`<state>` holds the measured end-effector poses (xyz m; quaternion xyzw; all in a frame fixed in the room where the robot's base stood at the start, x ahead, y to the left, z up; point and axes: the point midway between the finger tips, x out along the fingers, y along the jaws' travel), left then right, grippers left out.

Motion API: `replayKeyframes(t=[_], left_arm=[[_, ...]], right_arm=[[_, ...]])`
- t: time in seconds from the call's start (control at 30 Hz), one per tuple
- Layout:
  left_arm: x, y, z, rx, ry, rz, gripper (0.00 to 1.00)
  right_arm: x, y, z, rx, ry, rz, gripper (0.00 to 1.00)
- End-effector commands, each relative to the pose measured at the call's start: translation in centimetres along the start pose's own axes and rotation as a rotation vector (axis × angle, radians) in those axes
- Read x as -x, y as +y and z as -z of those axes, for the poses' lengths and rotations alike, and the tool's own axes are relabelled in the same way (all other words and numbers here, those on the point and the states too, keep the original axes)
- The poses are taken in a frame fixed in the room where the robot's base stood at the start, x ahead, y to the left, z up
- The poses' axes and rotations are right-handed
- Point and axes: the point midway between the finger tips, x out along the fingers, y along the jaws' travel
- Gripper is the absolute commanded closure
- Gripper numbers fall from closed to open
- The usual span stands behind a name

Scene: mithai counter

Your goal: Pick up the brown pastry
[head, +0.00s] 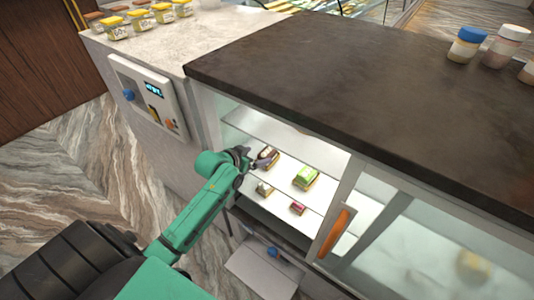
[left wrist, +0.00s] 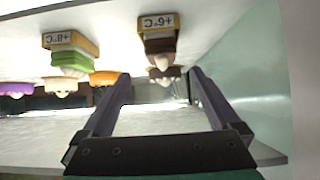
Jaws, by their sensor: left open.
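The brown pastry (head: 268,154) sits at the back left of the lit shelf inside the counter, by a yellow-edged tag. In the left wrist view, which looks upside down, the brown pastry (left wrist: 161,47) lies ahead between the fingers, with a +6°C label on its tag. My left gripper (head: 254,162) reaches in through the open front, close beside the pastry. In the left wrist view the fingers of my left gripper (left wrist: 158,76) are spread wide with nothing held. Whether they touch the pastry cannot be told. My right gripper is not in view.
A green sweet (head: 306,176) sits right of the pastry, and a pink one (head: 297,208) and a pale one (head: 264,189) sit nearer. The dark countertop (head: 370,85) overhangs the shelf. An orange-handled glass door (head: 335,232) stands at the right of the opening.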

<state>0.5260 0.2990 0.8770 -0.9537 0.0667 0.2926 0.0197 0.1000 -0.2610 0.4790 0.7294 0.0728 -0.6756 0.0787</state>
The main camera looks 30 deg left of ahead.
Motion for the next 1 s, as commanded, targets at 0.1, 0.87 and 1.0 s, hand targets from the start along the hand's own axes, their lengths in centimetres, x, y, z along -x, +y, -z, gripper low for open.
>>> replayKeyframes(t=[0.1,0.87,1.0], left_arm=[[-2.4,0.0,0.1,0.002,0.001,0.000,0.04],[-8.6,-0.3,-0.2,-0.001,0.001,0.001,0.30],[-8.6,-0.4,-0.2,-0.001,0.001,0.001,0.84]], right_arm=[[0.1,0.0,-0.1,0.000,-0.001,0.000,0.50],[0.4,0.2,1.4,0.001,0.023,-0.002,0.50],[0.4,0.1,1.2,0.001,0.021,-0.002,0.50]])
